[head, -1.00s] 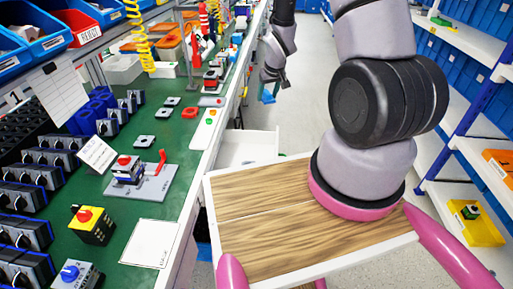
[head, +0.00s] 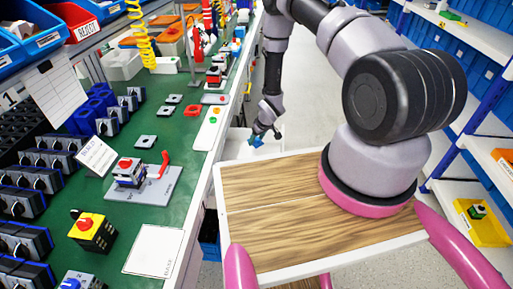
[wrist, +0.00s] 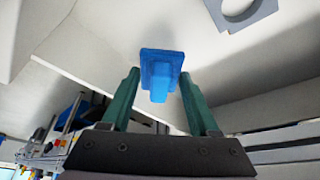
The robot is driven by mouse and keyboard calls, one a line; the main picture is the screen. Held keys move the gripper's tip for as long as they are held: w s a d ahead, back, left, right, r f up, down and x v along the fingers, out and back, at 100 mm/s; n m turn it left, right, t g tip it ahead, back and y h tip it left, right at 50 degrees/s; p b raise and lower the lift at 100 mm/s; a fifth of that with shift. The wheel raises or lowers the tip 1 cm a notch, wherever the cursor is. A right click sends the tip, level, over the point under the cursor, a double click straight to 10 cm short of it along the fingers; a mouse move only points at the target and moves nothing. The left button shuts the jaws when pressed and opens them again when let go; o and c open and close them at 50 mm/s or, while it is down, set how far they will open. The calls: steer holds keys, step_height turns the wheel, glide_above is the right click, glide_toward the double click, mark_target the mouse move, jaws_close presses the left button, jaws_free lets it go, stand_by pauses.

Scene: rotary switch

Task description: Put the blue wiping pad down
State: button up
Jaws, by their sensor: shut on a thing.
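My gripper (head: 262,137) hangs low beside the right side of the green bench, at the far edge of my wooden-topped base. It is shut on the blue wiping pad (head: 256,142). In the wrist view the blue pad (wrist: 160,68) shows at the tips of the green fingers (wrist: 160,97), over a pale surface. An open white drawer (head: 234,148) is by the pad in the head view, partly hidden by my base. I cannot tell whether the pad touches anything below.
A grey plate with a round hole (wrist: 240,10) lies on the pale surface at upper right in the wrist view. The bench (head: 188,150) holds a rotary switch on a grey plate (head: 140,180) and several small devices. Shelving (head: 470,150) stands on the right.

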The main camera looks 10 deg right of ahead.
mark_target(257, 151)
steer(key=shift+f, duration=2.2)
